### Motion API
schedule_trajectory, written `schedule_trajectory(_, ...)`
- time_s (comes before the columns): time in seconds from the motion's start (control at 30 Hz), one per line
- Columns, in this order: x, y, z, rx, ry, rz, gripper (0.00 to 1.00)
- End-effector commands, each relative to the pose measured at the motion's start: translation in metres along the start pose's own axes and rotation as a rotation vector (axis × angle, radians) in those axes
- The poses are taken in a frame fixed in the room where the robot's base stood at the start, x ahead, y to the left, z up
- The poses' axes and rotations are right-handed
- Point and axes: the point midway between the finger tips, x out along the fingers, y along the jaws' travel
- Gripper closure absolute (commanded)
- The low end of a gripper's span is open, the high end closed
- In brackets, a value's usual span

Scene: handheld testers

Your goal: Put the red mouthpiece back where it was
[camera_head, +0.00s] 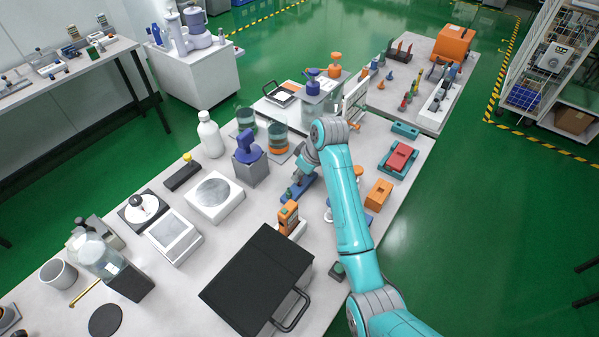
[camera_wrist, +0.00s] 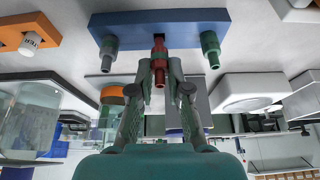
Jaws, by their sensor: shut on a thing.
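My gripper (camera_wrist: 159,72) is shut on the red mouthpiece (camera_wrist: 158,51), with one finger on each side of it. The wrist view looks upside down. In the head view my gripper (camera_head: 301,172) is over the blue rack (camera_head: 303,187), and the red mouthpiece is hidden there.
An orange handheld tester (camera_head: 288,215) stands close in front of the rack. A large black case (camera_head: 262,275) is nearer. A grey block with a blue top (camera_head: 250,165) and a white plate device (camera_head: 214,200) stand to the left. An orange block (camera_head: 379,194) is right of my arm.

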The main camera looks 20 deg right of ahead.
Motion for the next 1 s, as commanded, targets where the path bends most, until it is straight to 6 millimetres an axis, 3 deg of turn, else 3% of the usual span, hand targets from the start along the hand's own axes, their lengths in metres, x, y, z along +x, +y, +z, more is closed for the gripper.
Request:
schedule_trajectory(0.37,0.007,0.000,0.003,0.000,0.000,0.001,0.97)
schedule_trajectory(0.4,0.007,0.000,0.003,0.000,0.000,0.000,0.76)
schedule_trajectory(0.47,0.007,0.000,0.003,0.000,0.000,0.000,0.61)
schedule_trajectory(0.5,0.007,0.000,0.003,0.000,0.000,0.000,0.58)
schedule_trajectory(0.83,0.005,0.000,0.002,0.000,0.001,0.000,0.58)
schedule_trajectory(1.0,-0.005,0.000,-0.003,-0.001,0.002,0.001,0.58)
